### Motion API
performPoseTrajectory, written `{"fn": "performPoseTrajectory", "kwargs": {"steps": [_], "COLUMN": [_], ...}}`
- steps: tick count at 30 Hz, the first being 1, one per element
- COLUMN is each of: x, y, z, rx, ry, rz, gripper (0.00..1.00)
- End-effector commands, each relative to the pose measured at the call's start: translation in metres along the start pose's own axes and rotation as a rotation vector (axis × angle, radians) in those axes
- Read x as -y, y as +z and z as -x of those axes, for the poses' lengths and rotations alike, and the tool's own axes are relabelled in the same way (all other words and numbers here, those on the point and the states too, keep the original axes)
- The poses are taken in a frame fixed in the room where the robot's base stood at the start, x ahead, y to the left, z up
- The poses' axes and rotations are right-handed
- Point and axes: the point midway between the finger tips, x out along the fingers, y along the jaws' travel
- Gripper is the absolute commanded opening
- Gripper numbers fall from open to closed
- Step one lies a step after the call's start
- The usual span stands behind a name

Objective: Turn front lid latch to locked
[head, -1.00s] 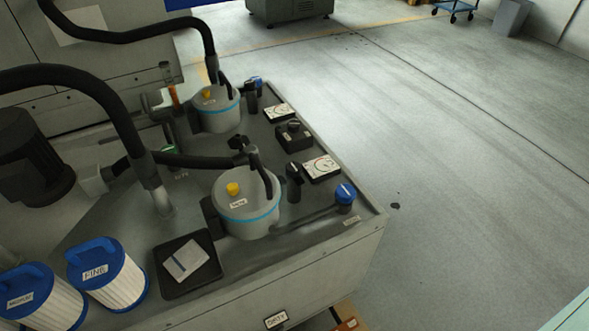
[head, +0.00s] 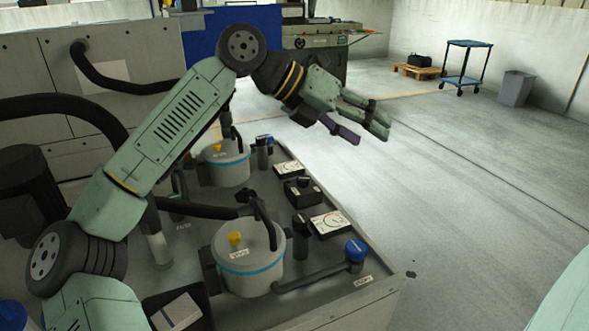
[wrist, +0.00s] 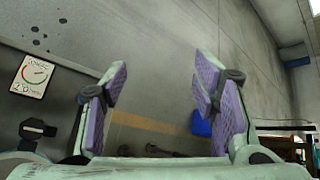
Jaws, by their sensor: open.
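The front canister (head: 240,275) is a grey pot with a blue band, standing on the machine's bench top. My gripper (head: 368,133) is open and empty, high above and beyond the bench's right edge, well apart from the front canister. In the wrist view its purple-padded fingers (wrist: 160,80) are spread, with no canister between them.
A similar rear canister (head: 225,168) stands behind. Dial gauges (head: 330,222), a black knob box (head: 303,190) and a blue-capped valve (head: 355,250) sit to the right. A black hose (head: 50,105) arches at left.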

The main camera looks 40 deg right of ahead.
Motion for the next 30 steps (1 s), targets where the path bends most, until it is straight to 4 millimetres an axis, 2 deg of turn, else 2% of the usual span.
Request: {"fn": "performPoseTrajectory", "kwargs": {"steps": [1,3,6,9,12,15,30], "x": [-0.037,-0.083,-0.128,-0.151,-0.161,-0.167,-0.216], "y": [-0.013,-0.031,-0.049,-0.059,-0.063,-0.068,-0.117], "z": [-0.025,-0.036,-0.026,-0.008,0.003,0.003,-0.045], "rx": [-0.128,-0.281,-0.433,-0.518,-0.557,-0.567,-0.566], "ry": [0.142,0.334,0.567,0.723,0.800,0.817,0.808], "rz": [0.039,0.101,0.184,0.244,0.277,0.286,0.282], "gripper": [0.55,0.55,0.55,0.55,0.55,0.55,0.55]}}
